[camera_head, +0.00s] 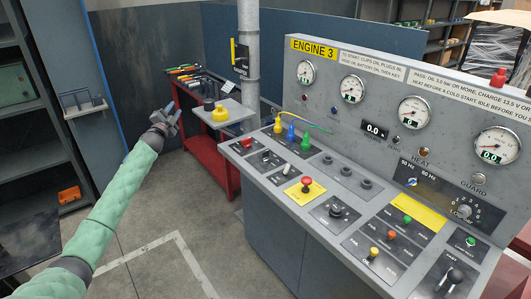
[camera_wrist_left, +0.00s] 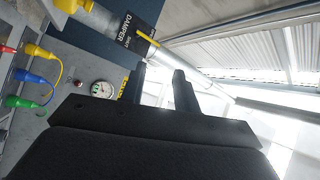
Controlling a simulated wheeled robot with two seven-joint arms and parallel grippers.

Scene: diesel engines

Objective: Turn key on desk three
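The desk labelled ENGINE 3 (camera_head: 290,190) is a grey sloped console on the right of the head view. A dark round switch (camera_head: 336,210) sits on a black plate near its front edge. The labels there are too small to read, so I cannot tell which control is the key. My left gripper (camera_head: 172,115) is raised in the air left of the desk, apart from it and empty. In the left wrist view its two dark fingers (camera_wrist_left: 160,85) stand apart with nothing between them. My right gripper is not in view.
A red emergency button (camera_head: 306,182), coloured plugs (camera_head: 290,133) with cables and a black lever (camera_head: 453,277) are on the desk. A pipe (camera_head: 248,60) with a damper sign and a red tool cart (camera_head: 205,150) stand behind. The floor left of the desk is clear.

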